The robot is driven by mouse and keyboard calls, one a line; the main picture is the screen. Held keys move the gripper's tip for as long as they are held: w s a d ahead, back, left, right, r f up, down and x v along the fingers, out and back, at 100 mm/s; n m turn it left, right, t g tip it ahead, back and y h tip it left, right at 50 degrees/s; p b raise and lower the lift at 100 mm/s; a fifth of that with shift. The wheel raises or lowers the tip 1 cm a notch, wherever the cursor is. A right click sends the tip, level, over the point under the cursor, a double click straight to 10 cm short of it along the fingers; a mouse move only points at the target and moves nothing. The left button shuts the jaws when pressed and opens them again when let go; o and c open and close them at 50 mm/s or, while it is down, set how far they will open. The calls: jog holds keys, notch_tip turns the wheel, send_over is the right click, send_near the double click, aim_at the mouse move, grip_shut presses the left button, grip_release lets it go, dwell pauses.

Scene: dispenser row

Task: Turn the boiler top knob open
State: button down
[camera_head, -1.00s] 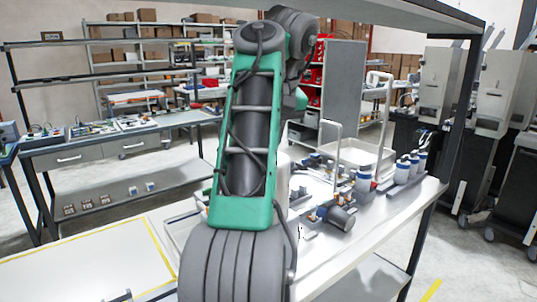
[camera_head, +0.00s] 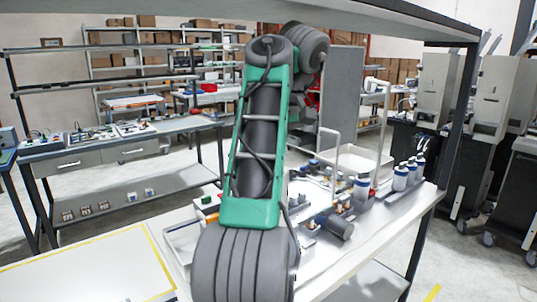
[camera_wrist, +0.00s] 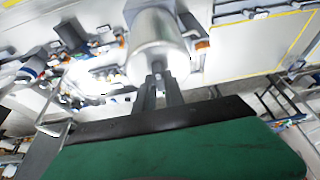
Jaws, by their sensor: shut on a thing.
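In the wrist view, a silvery-white cylinder (camera_wrist: 157,40), which looks like the boiler, stands just beyond my gripper (camera_wrist: 158,70). My gripper's two dark fingers are close together at the cylinder's near end. They are shut on a small part there, likely the top knob, which the fingers mostly hide. I cannot tell the knob's angle. In the head view, my green and grey arm covers the boiler and my gripper.
A white bench (camera_head: 330,262) carries bottles (camera_head: 402,176), a dark cylinder (camera_head: 337,226) and small fittings to the right of my arm. A wire-framed tray (camera_head: 357,160) stands behind them. A shelf (camera_head: 300,12) runs overhead. A yellow-lined board (camera_head: 85,262) lies clear at left.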

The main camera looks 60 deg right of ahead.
jog(key=c, duration=1.4)
grip_release()
jog(key=shift+c, duration=0.2)
jog(key=shift+r, duration=0.15)
jog(key=s+a+p, duration=0.3)
jog(key=s+a, duration=0.2)
jog(key=s, duration=0.6)
jog(key=shift+a+r, duration=0.2)
jog(key=shift+r, duration=0.2)
jog(key=shift+s, duration=0.1)
